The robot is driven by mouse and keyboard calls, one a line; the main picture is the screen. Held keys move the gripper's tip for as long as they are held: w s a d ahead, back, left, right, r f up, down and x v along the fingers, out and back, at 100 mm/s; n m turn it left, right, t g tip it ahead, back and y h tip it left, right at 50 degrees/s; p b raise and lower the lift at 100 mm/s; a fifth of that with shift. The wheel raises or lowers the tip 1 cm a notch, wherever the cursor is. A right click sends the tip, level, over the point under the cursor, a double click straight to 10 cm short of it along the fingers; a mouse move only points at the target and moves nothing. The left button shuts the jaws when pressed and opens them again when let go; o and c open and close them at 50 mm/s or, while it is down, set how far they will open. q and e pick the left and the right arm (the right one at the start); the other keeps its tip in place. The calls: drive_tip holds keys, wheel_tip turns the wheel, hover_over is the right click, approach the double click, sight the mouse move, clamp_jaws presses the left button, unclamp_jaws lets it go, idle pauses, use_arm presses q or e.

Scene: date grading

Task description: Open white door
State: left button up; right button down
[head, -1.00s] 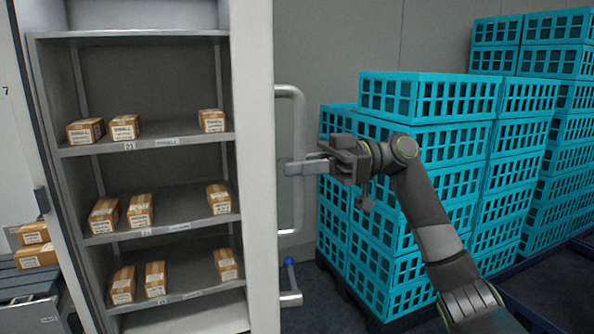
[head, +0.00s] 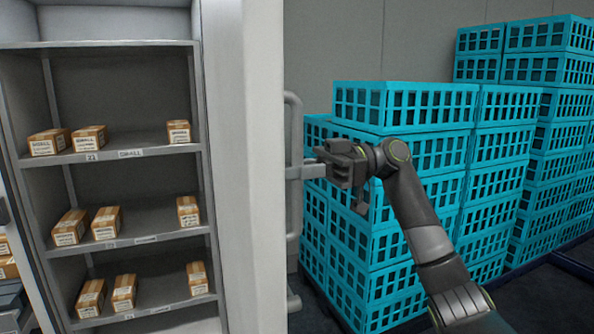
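The white door (head: 247,170) is a tall pale panel beside the shelves, seen at a steep angle. Its grey vertical bar handle (head: 293,225) stands out on its right side. My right gripper (head: 308,172) reaches in from the right at the handle's mid height. Its fingers overlap the bar in the picture. Whether they are closed around it cannot be made out. My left gripper is out of view.
An open grey shelf unit (head: 135,152) with several small labelled boxes stands at left. Stacked turquoise crates (head: 400,110) fill the space behind and right of my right arm. Some dark floor (head: 550,300) shows at lower right.

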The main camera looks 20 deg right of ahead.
drive_tip(key=c, duration=1.4)
unclamp_jaws()
drive_tip(key=shift+w+d+b, duration=0.2)
drive_tip(key=shift+d+b, duration=1.5)
drive_tip(key=shift+d, duration=7)
drive_tip(key=shift+w, duration=0.1)
